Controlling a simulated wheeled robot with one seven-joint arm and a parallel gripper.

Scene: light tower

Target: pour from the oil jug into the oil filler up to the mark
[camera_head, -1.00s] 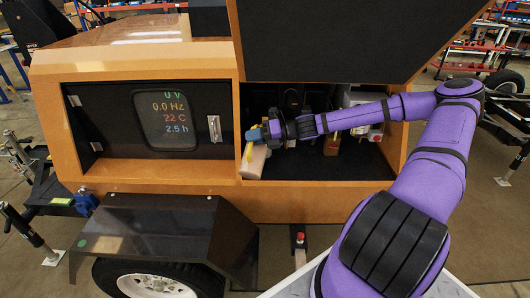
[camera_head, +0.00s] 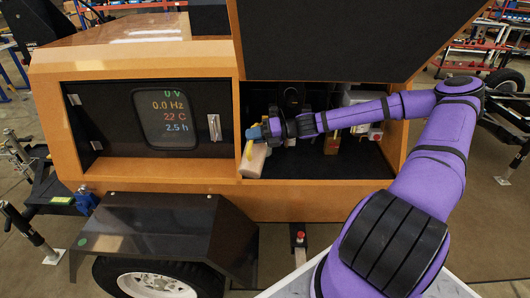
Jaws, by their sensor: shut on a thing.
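The oil jug (camera_head: 256,161) is a pale beige container with a yellow strip on its left side. It is at the left front of the open engine bay, tilted. My gripper (camera_head: 258,134) is at the jug's top end and shut on it; the fingers are small and partly hidden here. The oil filler and its mark cannot be made out; the dark bay behind my wrist may hide them. No stream of oil is visible.
The orange housing (camera_head: 150,177) frames the bay, with a raised black lid (camera_head: 340,40) above. A display panel (camera_head: 168,118) is at left. Inside the bay, a brown object (camera_head: 331,146) and a white box (camera_head: 356,98) stand behind my forearm. The dark bay floor (camera_head: 335,168) has free room.

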